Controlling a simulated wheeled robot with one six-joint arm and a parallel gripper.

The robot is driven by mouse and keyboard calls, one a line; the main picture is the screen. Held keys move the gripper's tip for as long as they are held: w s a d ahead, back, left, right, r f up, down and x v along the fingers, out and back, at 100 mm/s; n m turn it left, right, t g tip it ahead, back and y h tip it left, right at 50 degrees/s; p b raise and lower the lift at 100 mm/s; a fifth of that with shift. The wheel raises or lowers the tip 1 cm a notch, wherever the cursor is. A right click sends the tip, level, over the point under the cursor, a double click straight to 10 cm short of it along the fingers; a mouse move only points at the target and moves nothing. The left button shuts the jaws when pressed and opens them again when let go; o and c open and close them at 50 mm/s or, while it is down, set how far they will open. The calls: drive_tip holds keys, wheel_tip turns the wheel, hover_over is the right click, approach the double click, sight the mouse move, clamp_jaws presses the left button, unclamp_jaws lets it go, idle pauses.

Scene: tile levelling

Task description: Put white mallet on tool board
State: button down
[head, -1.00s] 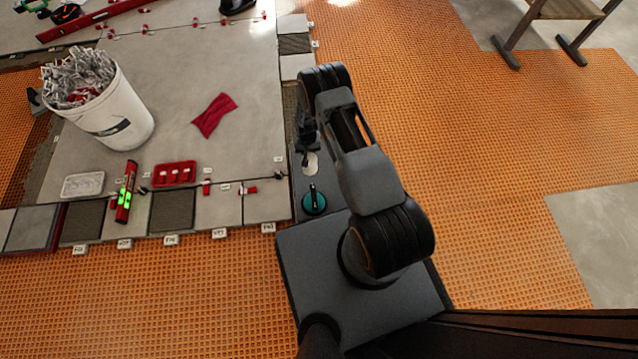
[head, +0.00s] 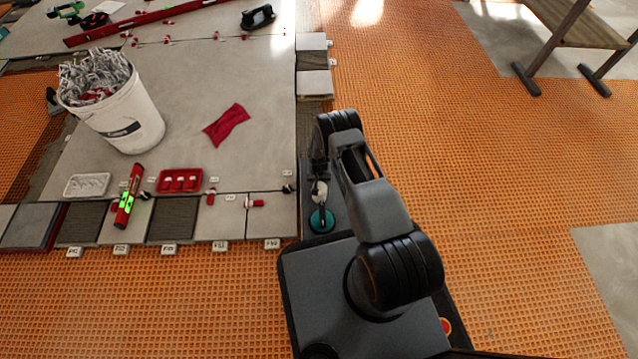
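A small white rounded piece (head: 320,192), which looks like the head of the white mallet, shows just below my gripper (head: 319,170). It sits over a narrow dark grey strip that may be the tool board (head: 335,215), beside the tiles' right edge. My gripper is small, dark and partly hidden by my arm. I cannot tell whether its fingers are open or touch the white piece. A teal round tool (head: 322,221) with a dark handle lies just in front of the white piece. The mallet's handle is not clearly visible.
A white bucket of clips (head: 122,115), a red cloth (head: 226,124), a red tray (head: 180,181), a clear tray (head: 87,185) and a red level (head: 128,200) rest on the tiles at left. A wooden bench (head: 575,25) stands back right. Orange matting (head: 480,180) at right is mostly clear.

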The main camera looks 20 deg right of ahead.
drive_tip(key=shift+f, duration=0.25)
drive_tip(key=c, duration=0.9)
unclamp_jaws()
wheel_tip(320, 180, up, 11)
drive_tip(key=p, duration=0.5)
drive_tip(key=shift+w+r, duration=0.1)
drive_tip(key=shift+r, duration=0.1)
wheel_tip(320, 180, up, 28)
drive_tip(key=s+f+t, duration=0.1)
drive_tip(key=s, duration=0.1)
drive_tip(key=s+r, duration=0.5)
drive_tip(key=s, duration=0.2)
drive_tip(key=s+d+r+n+t, duration=0.1)
drive_tip(key=s+r, duration=0.5)
drive_tip(key=s, duration=0.1)
drive_tip(key=s+r+n, duration=0.1)
drive_tip(key=s+r, duration=0.4)
drive_tip(key=s, duration=0.2)
drive_tip(key=shift+d+r+t, duration=0.25)
drive_tip(key=shift+r+t, duration=0.1)
drive_tip(key=shift+t, duration=0.05)
